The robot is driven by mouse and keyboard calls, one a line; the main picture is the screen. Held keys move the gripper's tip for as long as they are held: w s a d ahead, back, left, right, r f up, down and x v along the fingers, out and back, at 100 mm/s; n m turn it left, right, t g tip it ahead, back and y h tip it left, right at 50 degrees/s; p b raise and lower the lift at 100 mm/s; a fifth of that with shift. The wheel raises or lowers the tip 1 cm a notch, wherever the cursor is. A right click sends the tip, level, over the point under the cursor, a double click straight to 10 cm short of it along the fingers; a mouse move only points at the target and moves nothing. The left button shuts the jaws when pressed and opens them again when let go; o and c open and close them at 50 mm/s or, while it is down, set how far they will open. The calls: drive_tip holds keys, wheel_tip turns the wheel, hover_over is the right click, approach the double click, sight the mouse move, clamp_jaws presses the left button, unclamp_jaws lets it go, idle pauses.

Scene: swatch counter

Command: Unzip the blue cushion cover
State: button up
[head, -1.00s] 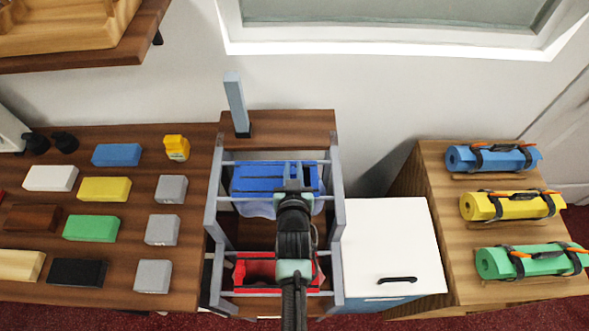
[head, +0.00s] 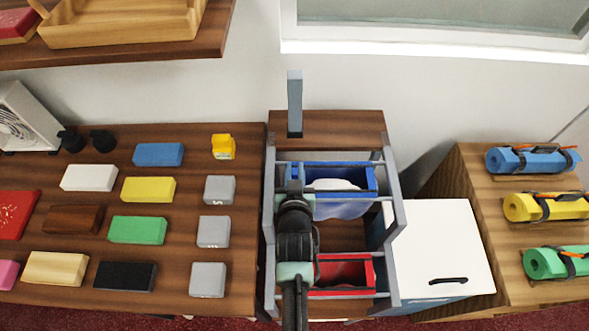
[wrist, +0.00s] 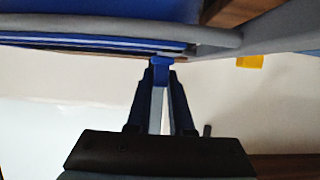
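The blue cushion cover (head: 358,208) hangs in the back part of the grey rack. Its top is open, with pale material showing inside between blue edges. In the wrist view its blue edge (wrist: 75,42) runs across the top. My gripper (wrist: 161,78) is shut on a small blue zipper pull (wrist: 162,63) at the cover's edge. In the head view my gripper (head: 294,187) is at the left end of the opening and hides that corner.
A red cover (head: 350,273) hangs in the rack's front part. Grey rack rails (head: 390,190) stand at both sides. A white-topped cabinet (head: 440,235) and rolled mats are at right.

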drive_tip(key=o, duration=0.4)
drive_tip(key=shift+a, duration=0.35)
drive_tip(key=shift+o, duration=0.2)
drive_tip(key=shift+d, duration=0.1)
drive_tip(key=shift+s, duration=0.1)
drive_tip(key=b+v, duration=0.1)
drive_tip(key=v, duration=1.2)
